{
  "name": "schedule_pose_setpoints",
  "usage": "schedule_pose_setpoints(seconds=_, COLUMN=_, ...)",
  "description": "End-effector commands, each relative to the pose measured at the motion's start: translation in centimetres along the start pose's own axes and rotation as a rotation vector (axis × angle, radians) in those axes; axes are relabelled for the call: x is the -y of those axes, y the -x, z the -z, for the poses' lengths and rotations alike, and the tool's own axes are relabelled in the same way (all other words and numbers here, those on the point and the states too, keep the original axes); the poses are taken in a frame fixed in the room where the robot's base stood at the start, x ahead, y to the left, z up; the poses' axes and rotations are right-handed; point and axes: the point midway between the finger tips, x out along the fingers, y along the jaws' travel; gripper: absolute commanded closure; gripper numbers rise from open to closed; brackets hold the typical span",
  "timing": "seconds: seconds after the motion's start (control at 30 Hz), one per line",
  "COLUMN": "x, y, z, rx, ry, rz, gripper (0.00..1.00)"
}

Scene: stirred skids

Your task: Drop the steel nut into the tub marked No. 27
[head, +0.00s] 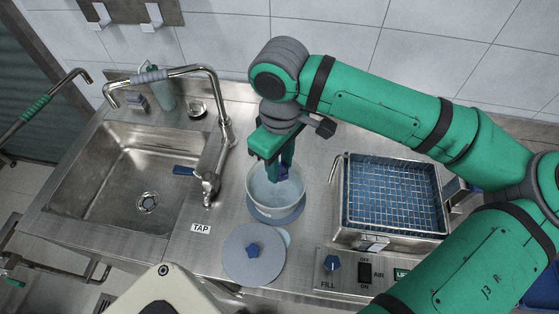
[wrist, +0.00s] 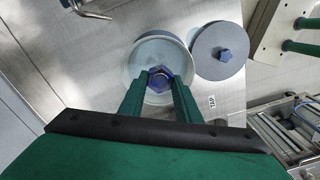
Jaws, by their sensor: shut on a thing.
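My gripper (head: 284,172) points down into a pale round tub (head: 262,205) on the steel counter. In the wrist view its two green fingers (wrist: 160,84) are shut on a small hexagonal piece (wrist: 160,76), bluish with a greyish round middle, which looks like the steel nut. The piece is inside the outline of the tub's rim (wrist: 139,63); whether it touches the tub's floor I cannot tell. In the head view it shows only as a dark blue patch. I can read no No. 27 mark on any tub.
A grey round lid (head: 240,268) with a blue knob lies in front of the tub. A sink (head: 100,190) with a tall tap is at left, beside a TAP label (head: 200,229). A wire basket (head: 395,200) in a steel bath is at right, above a FILL and AIR panel (head: 345,283).

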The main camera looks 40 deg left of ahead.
Motion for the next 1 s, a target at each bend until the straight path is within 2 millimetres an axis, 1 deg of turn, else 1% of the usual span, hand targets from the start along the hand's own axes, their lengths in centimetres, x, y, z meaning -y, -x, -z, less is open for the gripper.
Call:
schedule_pose_setpoints(seconds=0.1, x=0.0, y=0.0, z=0.0, rx=0.000, ry=0.000, rz=0.000, gripper=0.94)
schedule_pose_setpoints(seconds=0.13, x=0.0, y=0.0, z=0.0, rx=0.000, ry=0.000, rz=0.000, gripper=0.68)
schedule_pose_setpoints(seconds=0.17, x=0.0, y=0.0, z=0.0, rx=0.000, ry=0.000, rz=0.000, gripper=0.60)
schedule_pose_setpoints(seconds=0.2, x=0.0, y=0.0, z=0.0, rx=0.000, ry=0.001, rz=0.000, gripper=0.51)
schedule_pose_setpoints(seconds=0.23, x=0.0, y=0.0, z=0.0, rx=0.000, ry=0.001, rz=0.000, gripper=0.48)
schedule_pose_setpoints(seconds=0.5, x=0.0, y=0.1, z=0.1, rx=0.000, ry=0.001, rz=0.000, gripper=0.48)
schedule_pose_setpoints(seconds=0.63, x=0.0, y=0.8, z=0.1, rx=0.000, ry=0.001, rz=0.000, gripper=0.48)
schedule_pose_setpoints(seconds=0.77, x=0.0, y=2.7, z=0.1, rx=-0.001, ry=0.001, rz=-0.002, gripper=0.48)
schedule_pose_setpoints(seconds=1.0, x=-0.1, y=7.2, z=0.1, rx=-0.001, ry=0.000, rz=-0.002, gripper=0.48)
